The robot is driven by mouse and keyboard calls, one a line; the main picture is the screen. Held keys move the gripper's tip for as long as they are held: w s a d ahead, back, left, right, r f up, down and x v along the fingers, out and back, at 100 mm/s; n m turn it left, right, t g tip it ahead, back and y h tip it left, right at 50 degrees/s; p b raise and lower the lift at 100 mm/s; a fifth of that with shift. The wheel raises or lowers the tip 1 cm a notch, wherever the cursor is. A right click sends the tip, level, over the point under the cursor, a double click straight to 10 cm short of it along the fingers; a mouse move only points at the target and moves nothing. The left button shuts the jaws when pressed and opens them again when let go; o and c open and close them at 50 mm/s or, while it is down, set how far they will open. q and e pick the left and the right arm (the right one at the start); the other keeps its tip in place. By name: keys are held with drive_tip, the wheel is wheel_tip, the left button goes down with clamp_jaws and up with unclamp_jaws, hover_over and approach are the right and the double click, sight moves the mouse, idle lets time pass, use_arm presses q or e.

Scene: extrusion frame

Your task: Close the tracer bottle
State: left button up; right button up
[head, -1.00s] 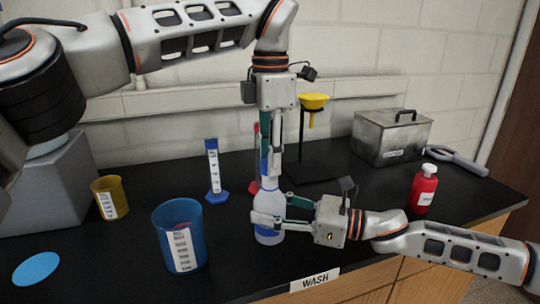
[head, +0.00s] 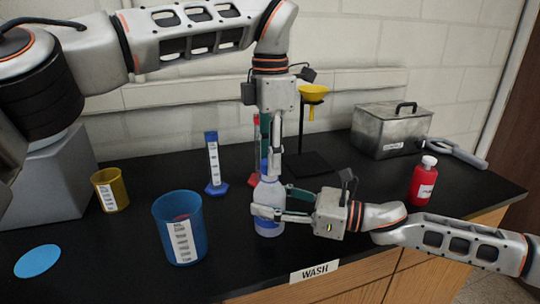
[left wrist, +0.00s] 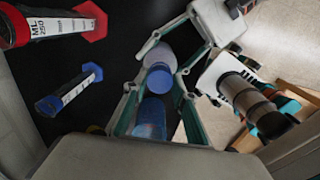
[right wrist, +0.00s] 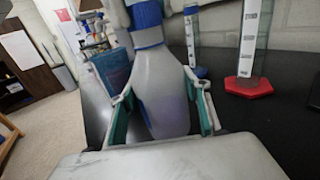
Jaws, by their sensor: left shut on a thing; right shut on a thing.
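The bottle (head: 267,192) is pale and translucent with a bluish lower part, and stands upright near the bench's front edge. My right gripper (head: 272,205) is shut around its body from the right; the right wrist view also shows the bottle (right wrist: 162,95) between the fingers. My left gripper (head: 270,166) points straight down above the bottle and is shut on a blue cap (left wrist: 150,116). In the left wrist view the cap is in line with the bottle's blue collar (left wrist: 159,78). I cannot tell whether cap and neck touch.
A blue beaker (head: 181,232) stands left of the bottle, with a yellow cup (head: 109,190) and a blue-based cylinder (head: 214,165) behind. A funnel stand (head: 303,160), a metal box (head: 392,130) and a red bottle (head: 423,183) are to the right. A blue disc (head: 37,261) lies front left.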

use_arm(q)
drive_tip(key=shift+f, duration=0.5)
drive_tip(key=m, duration=0.6)
drive_tip(key=shift+m, duration=0.3)
drive_tip(key=m, duration=1)
drive_tip(key=shift+m, duration=0.4)
drive_tip(key=m, duration=0.5)
drive_tip(key=o, duration=0.7)
drive_tip(key=shift+c, duration=0.2)
